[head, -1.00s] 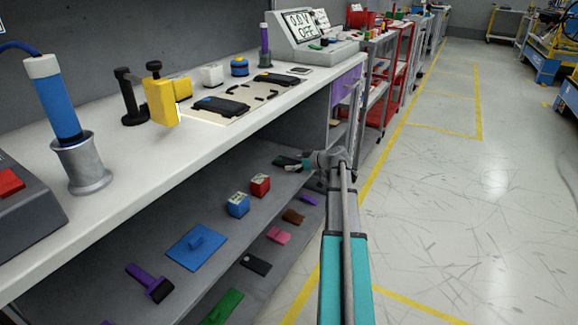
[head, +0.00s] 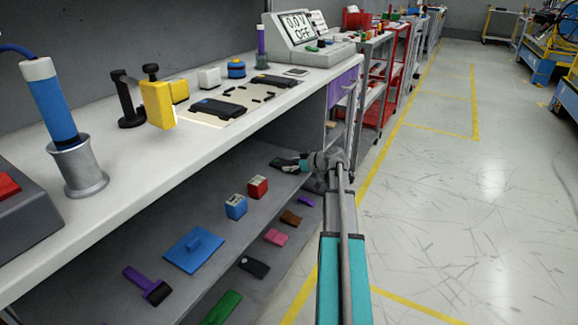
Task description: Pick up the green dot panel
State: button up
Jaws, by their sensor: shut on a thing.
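The green dot panel (head: 277,162) is a small, flat, dark piece with some green on it, on or just above the grey shelf below the workbench, towards its far end. My gripper (head: 291,163) reaches in from the right and is shut on the panel's near right edge. The fingers cover that edge. The panel is small and dark here, so I cannot see its dot or tell whether it is clear of the shelf.
The white workbench top (head: 225,125) overhangs the shelf. A red block (head: 257,187) and a blue block (head: 236,207) stand nearer on the shelf, with a blue panel (head: 194,250). A lower level holds several small coloured pieces. The floor at right is open.

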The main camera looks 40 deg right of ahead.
aim_at(291, 165)
jog(key=shift+r, duration=0.2)
notch_tip(291, 165, up, 3)
jog(key=p, duration=0.3)
jog(key=s+d+r+p, duration=0.2)
jog(key=s+r+p, duration=0.7)
jog(key=s, duration=0.4)
jog(key=shift+s+d+r+p, duration=0.3)
jog(key=shift+s+d+p, duration=0.1)
jog(key=shift+p, duration=0.1)
